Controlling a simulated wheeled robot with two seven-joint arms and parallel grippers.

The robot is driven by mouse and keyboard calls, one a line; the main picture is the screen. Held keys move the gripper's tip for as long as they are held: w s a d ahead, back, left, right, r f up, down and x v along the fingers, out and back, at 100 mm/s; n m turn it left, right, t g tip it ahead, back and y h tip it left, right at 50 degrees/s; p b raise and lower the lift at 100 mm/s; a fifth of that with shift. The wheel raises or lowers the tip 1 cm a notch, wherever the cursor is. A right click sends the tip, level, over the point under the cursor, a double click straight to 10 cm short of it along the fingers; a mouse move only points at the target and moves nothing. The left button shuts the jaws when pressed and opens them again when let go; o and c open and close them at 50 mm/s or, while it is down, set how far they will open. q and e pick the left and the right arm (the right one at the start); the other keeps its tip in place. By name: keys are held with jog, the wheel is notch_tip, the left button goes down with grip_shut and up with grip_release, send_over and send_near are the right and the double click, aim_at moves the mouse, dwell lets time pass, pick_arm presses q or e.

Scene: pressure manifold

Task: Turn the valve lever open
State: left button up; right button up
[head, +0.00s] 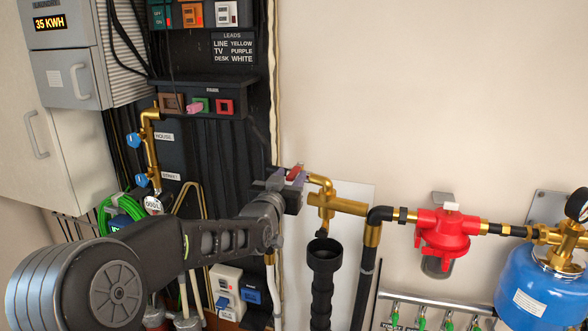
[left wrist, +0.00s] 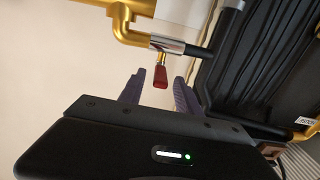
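The valve lever is a small red handle (head: 293,173) on a brass pipe (head: 336,204) at the middle of the head view. In the left wrist view the red lever (left wrist: 160,76) hangs from a silver valve body (left wrist: 167,43) on the brass pipe. My left gripper (head: 288,182) is at the lever. In the left wrist view its purple fingers (left wrist: 159,82) are open, one on each side of the lever, with gaps showing. My own wrist hides part of the valve in the head view. My right gripper is not in view.
A black funnel pipe (head: 324,256) stands just right of my left wrist. A red regulator (head: 443,233) and blue tank (head: 541,290) are further right. A dark panel (head: 213,150) with blue-handled taps (head: 135,140) and hanging cables is to the left. The upper right wall is bare.

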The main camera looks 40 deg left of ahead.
aim_at(298, 166)
pick_arm(q)
jog(key=shift+p+x, duration=0.35)
jog(key=shift+x, duration=1.45)
jog(key=shift+c, duration=0.2)
grip_shut()
